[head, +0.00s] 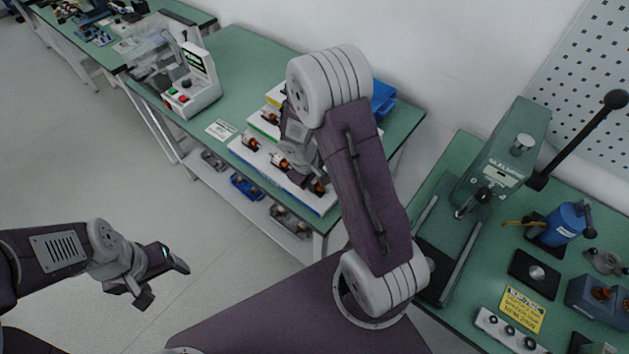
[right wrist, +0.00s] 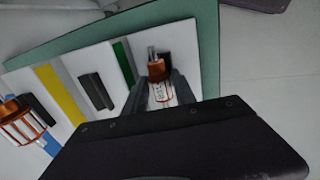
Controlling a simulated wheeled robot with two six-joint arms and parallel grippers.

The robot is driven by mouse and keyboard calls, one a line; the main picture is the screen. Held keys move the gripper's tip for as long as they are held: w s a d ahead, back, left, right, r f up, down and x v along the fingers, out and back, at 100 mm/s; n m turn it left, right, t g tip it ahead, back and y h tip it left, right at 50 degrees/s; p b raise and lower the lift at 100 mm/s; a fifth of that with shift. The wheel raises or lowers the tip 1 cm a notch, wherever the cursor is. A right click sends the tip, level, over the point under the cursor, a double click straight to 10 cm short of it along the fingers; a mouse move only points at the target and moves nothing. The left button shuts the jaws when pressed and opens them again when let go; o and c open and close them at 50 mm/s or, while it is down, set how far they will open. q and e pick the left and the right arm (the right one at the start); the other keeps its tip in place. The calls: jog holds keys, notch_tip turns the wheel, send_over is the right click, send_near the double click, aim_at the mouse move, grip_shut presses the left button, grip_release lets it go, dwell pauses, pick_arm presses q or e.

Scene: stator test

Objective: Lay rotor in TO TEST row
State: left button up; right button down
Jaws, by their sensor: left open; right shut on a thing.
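In the right wrist view my right gripper (right wrist: 160,92) is shut on a rotor (right wrist: 156,70) with a copper winding, pale body and metal shaft. The held rotor is just over the white board, near a green stripe (right wrist: 123,60); whether it touches the board I cannot tell. Another copper rotor (right wrist: 22,120) is at the left of that view. In the head view, several rotors (head: 250,141) lie on the white board (head: 325,207), and my arm hides part of it. I cannot read any TO TEST label. My left gripper (head: 166,281) is open and empty over the floor.
A test device (head: 196,88) with a screen and buttons stands left of the board on the green table (head: 240,50). A blue bin (head: 383,98) is behind my right arm. At right, a second bench carries a lever press (head: 505,155) and fixtures.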

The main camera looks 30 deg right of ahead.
jog(key=shift+s+a+f+b, duration=0.1)
jog(key=shift+s+f+b, duration=0.1)
jog(key=shift+f+b, duration=0.15)
jog(key=c, duration=0.9)
grip_release()
jog(key=shift+s, duration=0.15)
jog(key=shift+c, duration=0.2)
jog(key=w+p+v, duration=0.1)
jog(key=v, duration=0.8)
jog(key=shift+s+r+p, duration=0.2)
jog(key=shift+r+p, duration=0.1)
jog(key=shift+p, duration=0.1)
jog(key=shift+r, duration=0.15)
